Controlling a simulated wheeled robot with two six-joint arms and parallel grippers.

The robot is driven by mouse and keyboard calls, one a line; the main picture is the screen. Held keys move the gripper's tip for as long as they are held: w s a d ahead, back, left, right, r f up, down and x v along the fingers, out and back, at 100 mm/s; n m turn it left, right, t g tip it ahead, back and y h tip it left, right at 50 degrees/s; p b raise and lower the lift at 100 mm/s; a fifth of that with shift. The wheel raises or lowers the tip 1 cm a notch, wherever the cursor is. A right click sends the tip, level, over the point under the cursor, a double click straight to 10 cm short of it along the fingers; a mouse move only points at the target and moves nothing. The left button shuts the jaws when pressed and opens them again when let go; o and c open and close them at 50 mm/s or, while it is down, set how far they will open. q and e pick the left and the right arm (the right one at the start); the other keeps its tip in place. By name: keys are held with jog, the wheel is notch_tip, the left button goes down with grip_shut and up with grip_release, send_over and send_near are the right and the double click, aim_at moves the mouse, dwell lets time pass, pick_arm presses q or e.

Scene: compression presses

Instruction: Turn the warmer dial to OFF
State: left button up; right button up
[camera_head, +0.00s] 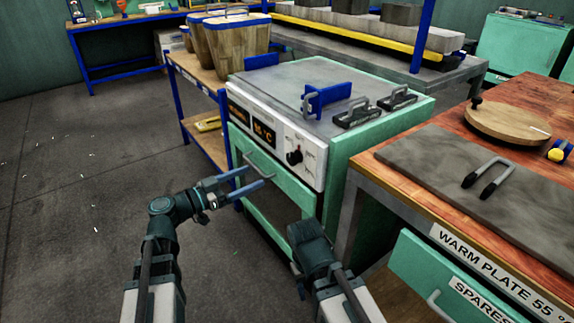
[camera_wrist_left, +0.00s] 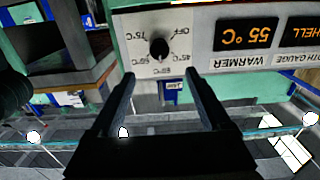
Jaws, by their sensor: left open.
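The warmer dial (camera_head: 294,157) is a black knob on the white front panel of the green warmer (camera_head: 320,165). In the left wrist view, which is upside down, the dial (camera_wrist_left: 159,48) is ringed by marks including OFF, 45 °C and 75 °C. I cannot tell its exact setting. My left gripper (camera_head: 254,178) is open and empty, in front of and below the panel, apart from the dial. In the wrist view its fingers (camera_wrist_left: 161,78) point toward the dial, one on each side of its line. My right arm's end (camera_head: 310,245) is low before the warmer; its fingers are hidden.
The display (camera_head: 264,133) reads 55 °C. A handle (camera_head: 259,165) lies below the panel. A wooden bench (camera_head: 500,150) with a grey plate (camera_head: 440,165) stands right. Open floor (camera_head: 80,190) lies left.

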aim_at(290, 161)
pick_arm(q)
jog(key=x, duration=1.3)
jog(key=shift+d, duration=0.1)
grip_shut()
